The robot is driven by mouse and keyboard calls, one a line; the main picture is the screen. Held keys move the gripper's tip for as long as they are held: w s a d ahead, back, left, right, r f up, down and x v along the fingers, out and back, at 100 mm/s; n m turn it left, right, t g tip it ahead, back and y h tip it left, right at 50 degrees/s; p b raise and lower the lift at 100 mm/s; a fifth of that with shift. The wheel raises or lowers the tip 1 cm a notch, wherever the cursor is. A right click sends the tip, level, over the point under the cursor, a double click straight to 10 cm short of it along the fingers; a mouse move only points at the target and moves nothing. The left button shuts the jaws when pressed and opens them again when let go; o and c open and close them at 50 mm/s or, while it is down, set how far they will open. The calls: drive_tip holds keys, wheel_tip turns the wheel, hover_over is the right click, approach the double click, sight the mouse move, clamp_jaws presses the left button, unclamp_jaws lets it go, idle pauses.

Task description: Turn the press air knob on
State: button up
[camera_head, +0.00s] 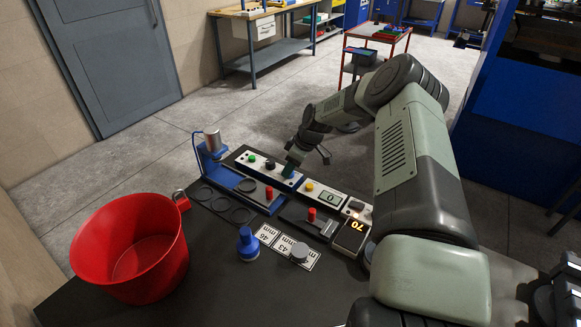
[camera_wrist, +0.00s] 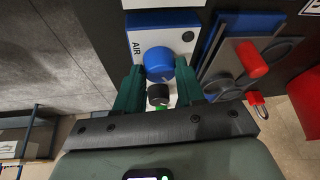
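The blue air knob (camera_wrist: 160,64) sits on a white panel plate marked "AIR" in the wrist view. My gripper (camera_wrist: 159,72) is over it, with one green finger on each side of the knob. The fingers stand apart, and small gaps seem to show beside the knob; contact is not clear. In the head view my gripper (camera_head: 290,168) points down at the control panel (camera_head: 340,195) and mostly hides the knob. The knob's pointer position cannot be made out.
A black knob (camera_wrist: 158,95) sits close beside the blue one. Red-handled fixtures (camera_head: 269,192) stand in front. A red bucket (camera_head: 130,246) is at left.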

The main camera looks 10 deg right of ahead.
drive_tip(key=c, duration=0.5)
drive_tip(key=shift+m, duration=0.3)
drive_tip(key=m+t+h, duration=0.1)
drive_tip(key=m, duration=0.2)
drive_tip(key=shift+s, duration=0.1)
drive_tip(key=m, duration=0.2)
drive_tip(key=m+t+h, duration=0.1)
drive_tip(key=m, duration=0.1)
drive_tip(key=shift+s+a+m, duration=0.1)
drive_tip(key=shift+a+m, duration=0.1)
drive_tip(key=shift+m, duration=0.2)
drive_tip(key=m+h, duration=0.1)
drive_tip(key=m, duration=0.1)
drive_tip(key=m+h, duration=0.1)
drive_tip(key=m, duration=0.2)
drive_tip(key=shift+a+t+h, duration=0.1)
drive_tip(key=shift+t+h, duration=0.2)
drive_tip(key=shift+m+h, duration=0.5)
drive_tip(key=shift+m, duration=1.1)
